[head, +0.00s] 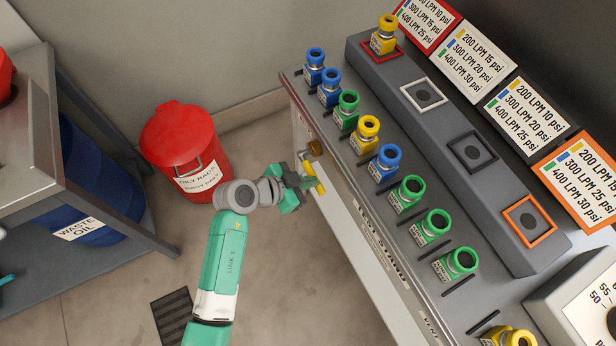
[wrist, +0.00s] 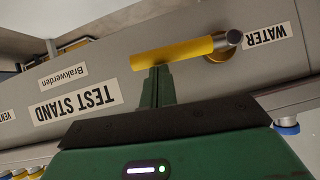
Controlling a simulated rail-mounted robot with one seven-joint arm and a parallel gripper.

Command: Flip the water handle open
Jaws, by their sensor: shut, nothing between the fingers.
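The water handle (wrist: 172,53) is a yellow lever on the front face of the test stand. In the wrist view it runs sideways from a silver pivot at its right end, beside the WATER label (wrist: 268,35). My gripper (wrist: 158,73) is shut and empty, with its green fingertips at the lever's free left end. The tips overlap the lever's edge in the picture; I cannot tell whether they touch. In the head view the yellow handle (head: 318,185) shows just right of my gripper (head: 303,184), partly hidden by it.
The test stand (head: 375,220) carries several coloured valves along its top. A red oily rag bin (head: 178,140) stands behind and left of my arm. The floor between is clear.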

